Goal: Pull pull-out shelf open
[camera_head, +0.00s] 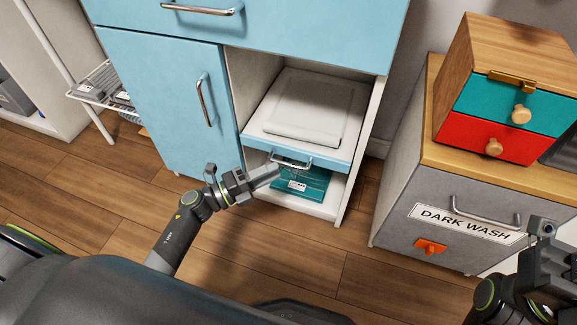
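The pull-out shelf (330,154) has a blue front edge with a metal bar handle (291,161). It sits in the open bay of the blue cabinet, with a folded white item (318,107) lying on it. My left gripper (272,173) is just left of and below the handle in the picture, its fingers pointing toward it. I cannot tell whether it touches the handle, or whether its fingers are apart. My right gripper (543,232) is at the lower right edge, partly cut off, in front of the grey cabinet; its opening cannot be made out.
A teal package (304,184) lies on the bay floor beneath the shelf. The blue door (172,105) to the left is closed. A grey "DARK WASH" cabinet (400,180) stands at right with a small drawer box (470,85) on top. The wooden floor (290,250) in front is clear.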

